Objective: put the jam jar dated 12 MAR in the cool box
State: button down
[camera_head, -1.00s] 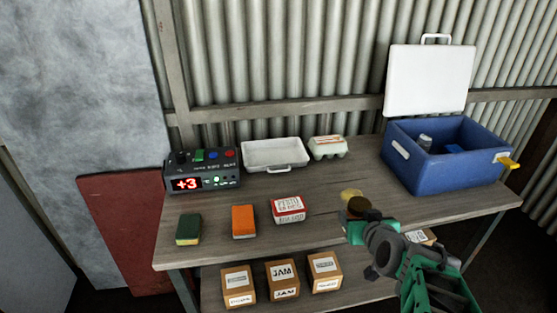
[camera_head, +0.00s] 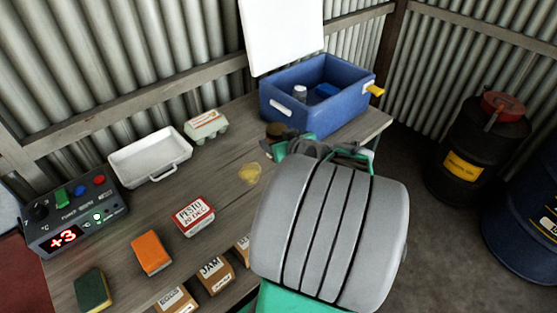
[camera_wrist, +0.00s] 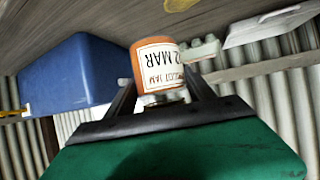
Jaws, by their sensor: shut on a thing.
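My gripper (camera_wrist: 160,100) is shut on an orange jam jar (camera_wrist: 146,56) in the wrist view. Its white label shows upside down and reads "...COT JAM" and "2 MAR"; the first characters are cut off. Inside are a pale-topped container (camera_head: 300,92) and a blue block (camera_head: 327,90).
Boxes (camera_head: 214,275) sit below. Drums (camera_head: 478,148) stand at right.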

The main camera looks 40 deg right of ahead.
jog(key=d+f+b, duration=0.1)
jog(key=d+f, duration=0.1)
jog(key=w+d+f+b, duration=0.1)
jog(key=d+f+b, duration=0.1)
jog(key=f, duration=0.1)
jog(key=shift+w+d+f, duration=0.15)
jog(key=shift+d+f, duration=0.05)
jog(key=shift+d, duration=0.2)
jog(key=shift+d+f+b, duration=0.2)
jog(key=shift+f+b, duration=0.35)
jog(key=shift+f, duration=0.35)
jog(key=shift+d+f+b, duration=0.15)
jog(key=shift+f+b, duration=0.4)
jog(key=shift+f, duration=0.35)
jog(key=shift+f, duration=0.15)
jog(key=shift+c, duration=1.6)
grip_release()
